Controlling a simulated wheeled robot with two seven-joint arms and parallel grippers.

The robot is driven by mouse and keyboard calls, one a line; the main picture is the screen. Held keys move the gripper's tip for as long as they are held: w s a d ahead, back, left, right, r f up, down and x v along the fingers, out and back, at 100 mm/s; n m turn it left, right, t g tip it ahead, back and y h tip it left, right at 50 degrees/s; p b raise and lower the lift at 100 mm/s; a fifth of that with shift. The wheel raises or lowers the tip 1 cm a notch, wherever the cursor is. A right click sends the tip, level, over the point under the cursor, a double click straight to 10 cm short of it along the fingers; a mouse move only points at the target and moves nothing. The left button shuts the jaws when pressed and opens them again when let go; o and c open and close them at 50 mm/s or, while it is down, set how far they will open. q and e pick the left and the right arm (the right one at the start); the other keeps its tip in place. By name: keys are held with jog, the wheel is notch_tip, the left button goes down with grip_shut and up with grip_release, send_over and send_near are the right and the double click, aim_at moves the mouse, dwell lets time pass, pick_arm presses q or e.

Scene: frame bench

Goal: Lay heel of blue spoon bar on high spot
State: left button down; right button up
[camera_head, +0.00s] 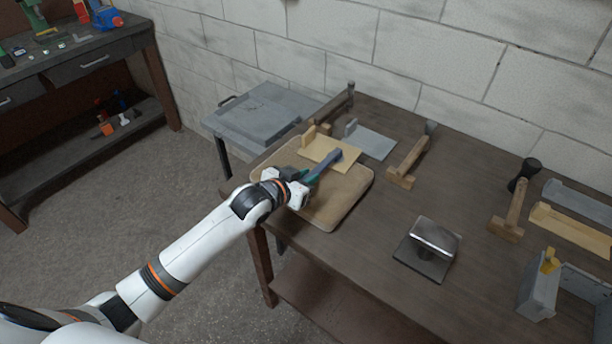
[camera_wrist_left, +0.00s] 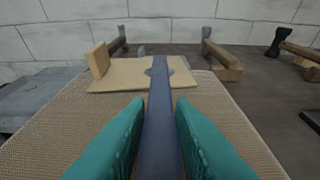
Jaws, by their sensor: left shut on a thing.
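My left gripper (camera_head: 311,177), with teal fingers, is shut on the blue spoon bar (camera_head: 327,164). In the left wrist view the bar (camera_wrist_left: 160,92) runs straight away between the fingers (camera_wrist_left: 158,112). Its far end lies over a flat yellow panel (camera_head: 318,148) with a small upright block at its left. A small round grey patch (camera_wrist_left: 148,72) shows beside the bar on this panel (camera_wrist_left: 115,77); it may be the high spot. The bar hides part of it. I cannot tell whether the bar touches the panel. My right gripper is out of view.
A tan padded mat (camera_head: 345,200) lies under the gripper on the brown bench. A grey panel (camera_head: 372,142), wooden-handled tools (camera_head: 410,160) and a steel block on a plate (camera_head: 434,236) lie to the right. A grey side table (camera_head: 265,108) stands behind left.

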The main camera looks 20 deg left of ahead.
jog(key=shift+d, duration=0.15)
pick_arm(q)
jog(key=c, duration=1.3)
grip_release()
jog(key=shift+f, duration=0.1)
jog(key=shift+o, duration=0.2)
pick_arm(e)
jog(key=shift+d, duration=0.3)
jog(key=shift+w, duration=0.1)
pick_arm(q)
jog(key=shift+s+a+r, duration=0.15)
jog(key=shift+s+r, duration=0.05)
jog(key=shift+s, duration=0.1)
jog(key=b+v, duration=0.1)
jog(key=v, duration=1)
jog(key=shift+b, duration=0.35)
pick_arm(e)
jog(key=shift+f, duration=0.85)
pick_arm(q)
jog(key=shift+r, duration=0.15)
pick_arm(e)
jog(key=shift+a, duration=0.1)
